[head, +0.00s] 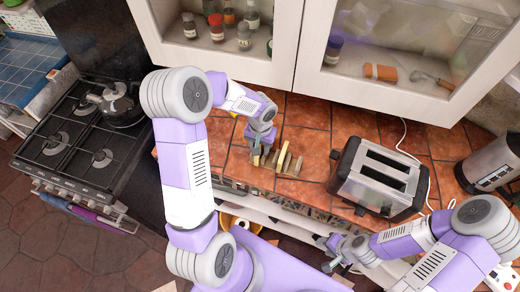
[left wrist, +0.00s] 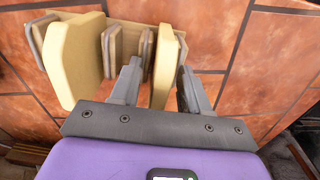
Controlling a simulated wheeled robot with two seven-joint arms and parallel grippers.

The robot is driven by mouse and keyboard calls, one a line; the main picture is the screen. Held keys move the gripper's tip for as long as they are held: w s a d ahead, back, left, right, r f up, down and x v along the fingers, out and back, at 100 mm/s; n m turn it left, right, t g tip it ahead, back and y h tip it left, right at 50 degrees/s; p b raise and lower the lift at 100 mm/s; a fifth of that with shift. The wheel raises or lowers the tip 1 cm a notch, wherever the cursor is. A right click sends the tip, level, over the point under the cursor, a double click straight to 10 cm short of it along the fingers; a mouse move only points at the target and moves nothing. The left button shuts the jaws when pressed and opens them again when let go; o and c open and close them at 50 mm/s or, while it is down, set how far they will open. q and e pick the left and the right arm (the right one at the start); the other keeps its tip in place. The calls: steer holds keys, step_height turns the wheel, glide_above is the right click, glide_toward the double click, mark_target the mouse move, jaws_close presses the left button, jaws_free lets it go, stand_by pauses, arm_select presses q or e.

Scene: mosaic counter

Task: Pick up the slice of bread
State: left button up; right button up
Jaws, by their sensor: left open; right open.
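One pale yellow slice of bread (left wrist: 164,68) stands upright between the two fingers of my left gripper (left wrist: 160,76) in the left wrist view. The fingers are open, one on each side of it. A second, thicker-looking slice (left wrist: 76,60) stands upright further left, outside the fingers. Both stand in a slatted rack (left wrist: 112,48). In the head view my left gripper (head: 262,148) is down at the rack, and the second slice (head: 282,157) shows to its right. My right gripper (head: 333,254) is open and empty in front of the counter, well away from the bread.
A black and silver toaster (head: 381,178) stands right of the rack on the tiled counter (head: 335,118), with a metal appliance (head: 492,165) further right. Glass-fronted cabinets (head: 300,45) hang above the counter. A stove (head: 75,140) with a kettle (head: 118,103) is at the left.

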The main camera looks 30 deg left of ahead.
arm_select(q)
steer(key=c, duration=0.7)
